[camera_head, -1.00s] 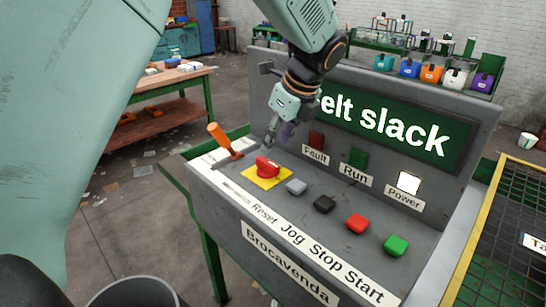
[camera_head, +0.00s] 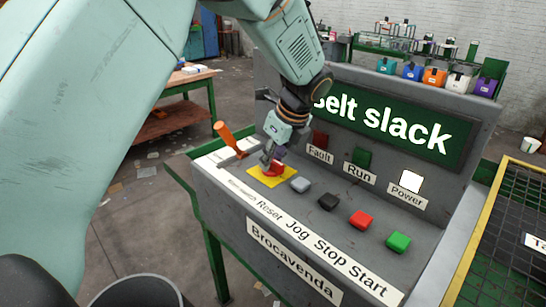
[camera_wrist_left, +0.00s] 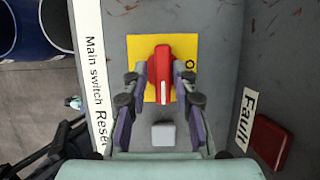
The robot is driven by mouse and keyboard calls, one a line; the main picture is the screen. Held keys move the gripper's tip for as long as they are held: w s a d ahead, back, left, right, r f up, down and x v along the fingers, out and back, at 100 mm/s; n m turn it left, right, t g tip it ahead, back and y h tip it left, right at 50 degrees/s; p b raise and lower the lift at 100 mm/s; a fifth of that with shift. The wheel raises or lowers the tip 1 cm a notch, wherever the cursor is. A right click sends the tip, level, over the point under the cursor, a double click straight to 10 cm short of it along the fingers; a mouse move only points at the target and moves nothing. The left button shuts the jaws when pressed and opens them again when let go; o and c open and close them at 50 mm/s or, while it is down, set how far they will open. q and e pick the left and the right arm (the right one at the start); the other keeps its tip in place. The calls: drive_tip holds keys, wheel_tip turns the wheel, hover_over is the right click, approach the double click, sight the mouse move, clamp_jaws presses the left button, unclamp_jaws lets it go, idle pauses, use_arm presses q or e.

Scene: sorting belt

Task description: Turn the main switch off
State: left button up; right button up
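The main switch is a red rotary knob on a yellow plate. In the left wrist view the red knob (camera_wrist_left: 160,72) stands upright in the picture, with a white mark at its lower end, on the yellow plate (camera_wrist_left: 133,50). The label "Main switch" lies beside it. My left gripper (camera_wrist_left: 161,80) is open, with one finger on each side of the knob; I cannot tell whether either finger touches it. In the head view my left gripper (camera_head: 270,162) is over the red knob (camera_head: 275,168) and partly hides it. My right gripper is not in view.
An orange-handled lever (camera_head: 226,134) stands left of the switch. Grey (camera_head: 300,185), black (camera_head: 328,202), red (camera_head: 361,219) and green (camera_head: 398,242) buttons run to the right. The upright panel with the "Belt slack" screen (camera_head: 385,122) rises behind. The Power lamp (camera_head: 411,181) is lit white.

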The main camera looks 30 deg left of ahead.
use_arm(q)
drive_tip(key=shift+w+f, duration=0.2)
drive_tip(key=shift+w, duration=0.1)
drive_tip(key=shift+c, duration=1.4)
drive_tip(key=shift+s+a+r, duration=0.1)
clamp_jaws()
drive_tip(key=shift+r+n+p, duration=0.1)
drive_tip(key=shift+n+p, duration=0.2)
drive_tip(key=shift+p, duration=0.35)
drive_tip(key=n+g+p, duration=0.1)
drive_tip(key=n+p, duration=0.2)
drive_tip(key=p, duration=0.2)
drive_tip(key=shift+w+r+n+g, duration=0.1)
drive_tip(key=shift+w+n+g, duration=0.1)
drive_tip(key=shift+n+g, duration=0.2)
drive_tip(key=shift+w+n+g+p, duration=0.15)
drive_tip(key=shift+n+g+p, duration=0.35)
drive_tip(key=shift+n+p, duration=0.8)
drive_tip(key=shift+n, duration=0.3)
